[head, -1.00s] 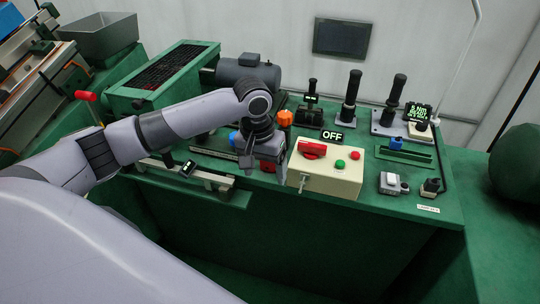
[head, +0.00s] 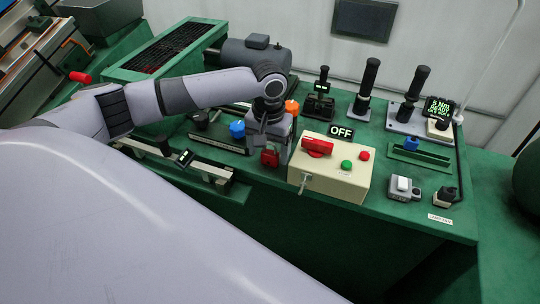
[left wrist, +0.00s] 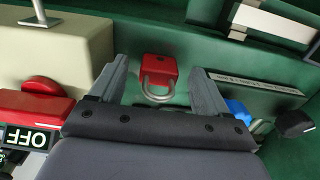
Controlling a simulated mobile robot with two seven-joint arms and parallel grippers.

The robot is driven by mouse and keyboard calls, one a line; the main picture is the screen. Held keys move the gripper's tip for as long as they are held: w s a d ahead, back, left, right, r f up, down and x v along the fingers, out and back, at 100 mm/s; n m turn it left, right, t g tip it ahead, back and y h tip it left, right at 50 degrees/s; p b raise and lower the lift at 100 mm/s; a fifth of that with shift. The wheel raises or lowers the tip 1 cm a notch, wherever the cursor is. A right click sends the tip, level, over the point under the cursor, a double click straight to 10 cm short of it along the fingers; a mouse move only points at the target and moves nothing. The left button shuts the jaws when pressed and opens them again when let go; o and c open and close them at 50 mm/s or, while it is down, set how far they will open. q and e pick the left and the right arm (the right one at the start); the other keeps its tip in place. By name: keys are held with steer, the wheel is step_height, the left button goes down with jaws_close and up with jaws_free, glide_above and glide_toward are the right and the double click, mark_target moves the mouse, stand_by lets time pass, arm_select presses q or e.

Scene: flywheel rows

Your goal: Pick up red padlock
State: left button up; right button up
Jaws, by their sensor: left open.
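The red padlock (left wrist: 160,70) lies on the green bench top in the left wrist view, its metal shackle towards my gripper. It shows partly in the head view (head: 270,157), beside the cream switch box. My left gripper (left wrist: 160,75) is open, with one finger on each side of the padlock and a gap to both. In the head view, the left gripper (head: 270,145) is over the padlock and hides part of it. Whether the fingers reach down to its height is hard to tell. My right gripper is not in view.
The cream switch box (head: 330,185) with a red switch, buttons and an OFF sign stands close right of the gripper. A blue knob (head: 237,129) and an orange knob (head: 292,107) are near. A rail (head: 180,165) runs along the front left. Several black levers stand at the back right.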

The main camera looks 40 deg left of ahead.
mark_target(269, 154)
arm_select(q)
steer(key=shift+f, duration=0.3)
steer(key=c, duration=1.2)
steer(key=shift+c, duration=0.2)
steer(key=shift+r, duration=0.15)
step_height(269, 154, up, 20)
steer(key=p, duration=0.1)
